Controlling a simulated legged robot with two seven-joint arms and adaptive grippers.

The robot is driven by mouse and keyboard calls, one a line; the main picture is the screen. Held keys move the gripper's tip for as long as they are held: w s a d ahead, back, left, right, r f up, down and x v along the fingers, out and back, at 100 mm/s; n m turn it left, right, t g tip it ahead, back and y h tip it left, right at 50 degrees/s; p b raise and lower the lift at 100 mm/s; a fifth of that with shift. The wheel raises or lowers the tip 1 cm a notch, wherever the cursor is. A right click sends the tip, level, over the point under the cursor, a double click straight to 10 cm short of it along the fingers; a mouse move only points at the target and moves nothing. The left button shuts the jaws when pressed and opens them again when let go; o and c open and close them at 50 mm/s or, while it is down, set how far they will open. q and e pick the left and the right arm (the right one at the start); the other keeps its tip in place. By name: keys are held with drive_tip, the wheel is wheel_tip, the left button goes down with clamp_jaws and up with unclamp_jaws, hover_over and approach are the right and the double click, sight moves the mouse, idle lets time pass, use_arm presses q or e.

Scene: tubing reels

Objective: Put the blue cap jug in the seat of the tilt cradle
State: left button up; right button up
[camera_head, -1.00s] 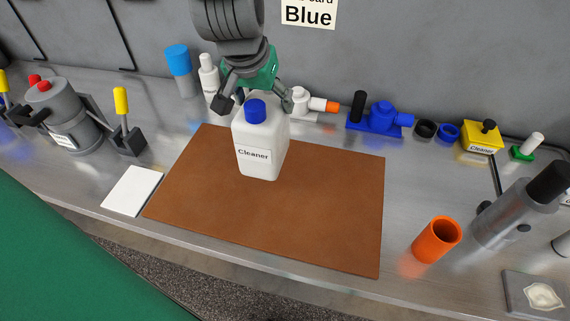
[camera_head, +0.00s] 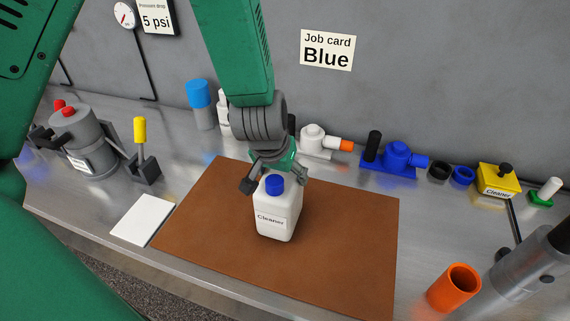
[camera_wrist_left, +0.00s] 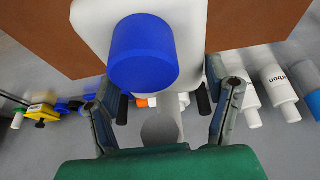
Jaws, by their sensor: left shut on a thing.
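The white jug (camera_head: 277,215) with a blue cap (camera_head: 274,184) and a "Cleaner" label is upright over the brown mat (camera_head: 330,250). I cannot tell whether its base touches the mat. My left gripper (camera_head: 273,180) reaches down from behind, its fingers shut on the jug just below the cap. In the left wrist view the blue cap (camera_wrist_left: 144,52) is large, with the fingers (camera_wrist_left: 163,104) at either side of the jug. I cannot pick out a tilt cradle with certainty. My right gripper is not in view.
A grey canister (camera_head: 85,140) and a yellow-handled clamp (camera_head: 142,150) stand at left. A white pad (camera_head: 142,218) lies beside the mat. Blue valve (camera_head: 395,158), yellow block (camera_head: 497,180) and other fittings line the wall. An orange cup (camera_head: 455,287) stands right. The mat's front is clear.

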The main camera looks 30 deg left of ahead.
use_arm(q)
drive_tip(key=o, duration=1.7)
drive_tip(key=shift+d, duration=0.3)
drive_tip(key=shift+d+r, duration=0.1)
drive_tip(key=shift+d, duration=0.35)
